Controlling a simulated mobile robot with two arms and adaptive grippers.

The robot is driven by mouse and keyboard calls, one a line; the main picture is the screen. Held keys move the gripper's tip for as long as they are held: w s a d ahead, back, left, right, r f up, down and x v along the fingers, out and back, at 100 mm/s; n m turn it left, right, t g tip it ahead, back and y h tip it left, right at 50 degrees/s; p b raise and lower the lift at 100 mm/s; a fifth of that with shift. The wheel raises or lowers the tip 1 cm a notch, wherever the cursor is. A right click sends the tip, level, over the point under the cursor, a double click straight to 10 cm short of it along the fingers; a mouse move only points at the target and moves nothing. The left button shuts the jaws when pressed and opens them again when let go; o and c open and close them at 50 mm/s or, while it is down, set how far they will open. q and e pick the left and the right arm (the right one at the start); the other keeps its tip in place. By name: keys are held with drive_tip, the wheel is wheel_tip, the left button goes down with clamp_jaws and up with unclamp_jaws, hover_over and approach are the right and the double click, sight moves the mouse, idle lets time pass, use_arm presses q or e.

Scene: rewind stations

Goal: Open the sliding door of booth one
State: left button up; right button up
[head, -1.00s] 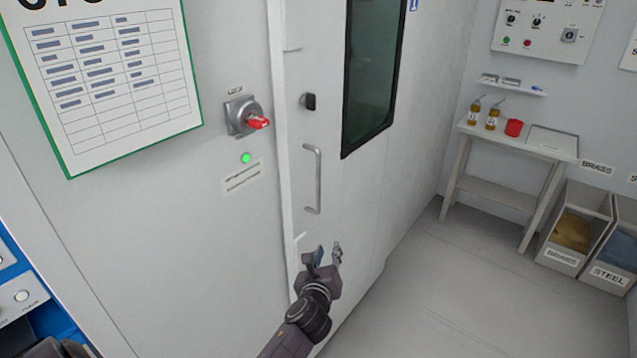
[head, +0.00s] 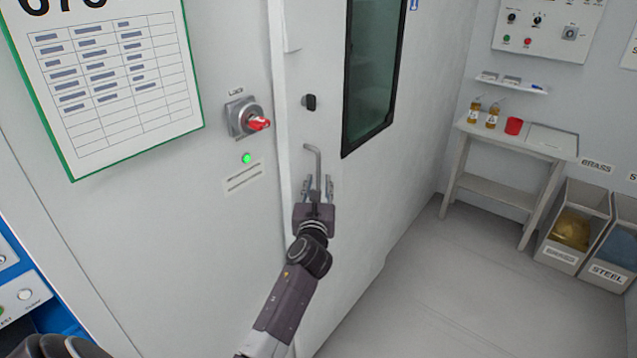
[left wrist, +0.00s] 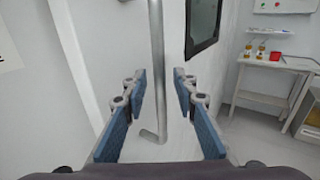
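The booth's white sliding door (head: 385,165) has a dark window (head: 370,75) and a vertical grey bar handle (head: 313,158). The handle also shows in the left wrist view (left wrist: 158,65). My left gripper (head: 317,185) is open at the lower part of the handle. In the left wrist view its blue-padded fingers (left wrist: 160,100) stand on either side of the bar, with gaps showing on both sides. The handle's lower end is hidden by the gripper in the head view. My right gripper is not in view.
A red rotary switch marked LOCK (head: 258,123) and a green lamp (head: 246,158) are on the wall left of the door. A small table (head: 500,190) and bins (head: 575,250) stand at the right. The floor before them is clear.

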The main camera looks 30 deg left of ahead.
use_arm(q)
drive_tip(key=shift+w+a, duration=0.1)
drive_tip(key=shift+w, duration=0.1)
clamp_jaws()
idle(0.4)
